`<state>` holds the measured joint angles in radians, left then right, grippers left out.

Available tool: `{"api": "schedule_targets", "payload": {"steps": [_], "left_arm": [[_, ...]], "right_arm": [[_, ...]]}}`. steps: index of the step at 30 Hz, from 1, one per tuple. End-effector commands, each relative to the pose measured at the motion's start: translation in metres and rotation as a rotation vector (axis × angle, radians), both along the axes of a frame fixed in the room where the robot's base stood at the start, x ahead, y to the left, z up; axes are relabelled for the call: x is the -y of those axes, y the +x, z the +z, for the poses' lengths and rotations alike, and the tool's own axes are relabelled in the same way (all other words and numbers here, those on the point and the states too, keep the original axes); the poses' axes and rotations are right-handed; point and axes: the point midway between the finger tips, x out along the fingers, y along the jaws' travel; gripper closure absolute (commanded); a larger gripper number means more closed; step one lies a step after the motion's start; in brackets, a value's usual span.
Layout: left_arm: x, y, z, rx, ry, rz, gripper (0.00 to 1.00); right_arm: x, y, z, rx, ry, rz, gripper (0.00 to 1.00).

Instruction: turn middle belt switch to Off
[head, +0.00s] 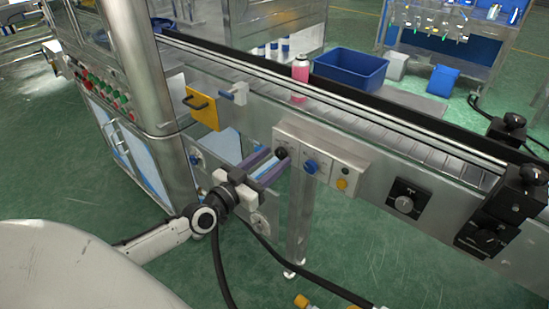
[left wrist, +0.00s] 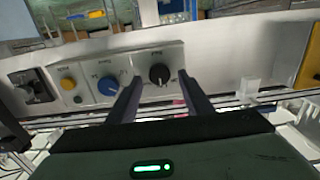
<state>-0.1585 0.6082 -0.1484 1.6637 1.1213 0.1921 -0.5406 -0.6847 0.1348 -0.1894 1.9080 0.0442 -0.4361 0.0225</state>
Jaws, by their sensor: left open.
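A light grey control box (head: 325,168) on the side of the conveyor carries a black rotary knob (head: 281,153), a blue knob (head: 310,166) and a yellow button (head: 342,183). My left gripper (head: 275,161) is open, its fingers pointing at the black knob. In the left wrist view the black knob (left wrist: 159,74) shows between the two fingertips of the left gripper (left wrist: 163,79), with the blue knob (left wrist: 108,86) just outside the left finger. I cannot tell whether the fingers touch the black knob. The labels are too small to read. My right gripper is not in view.
Separate black dial plates (head: 407,203) sit on the conveyor side farther right. A yellow plate with a black handle (head: 202,107) is left of the box. A pink can (head: 299,80) stands on the belt. A blue bin (head: 350,70) is behind it.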

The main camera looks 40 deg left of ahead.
Motion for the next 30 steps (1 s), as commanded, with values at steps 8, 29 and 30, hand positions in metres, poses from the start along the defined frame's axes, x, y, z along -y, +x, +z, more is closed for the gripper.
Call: {"api": "schedule_targets", "payload": {"steps": [8,29,30], "left_arm": [[0.0016,0.0138,-0.0001,-0.001,0.0,-0.001,0.54],[0.0012,0.0133,-0.0001,-0.002,-0.025,0.0,0.95],[0.0012,0.0134,0.0,-0.003,-0.037,0.0,0.95]], "right_arm": [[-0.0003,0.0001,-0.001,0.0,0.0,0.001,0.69],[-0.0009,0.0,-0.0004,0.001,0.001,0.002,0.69],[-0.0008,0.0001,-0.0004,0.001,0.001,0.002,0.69]]}}
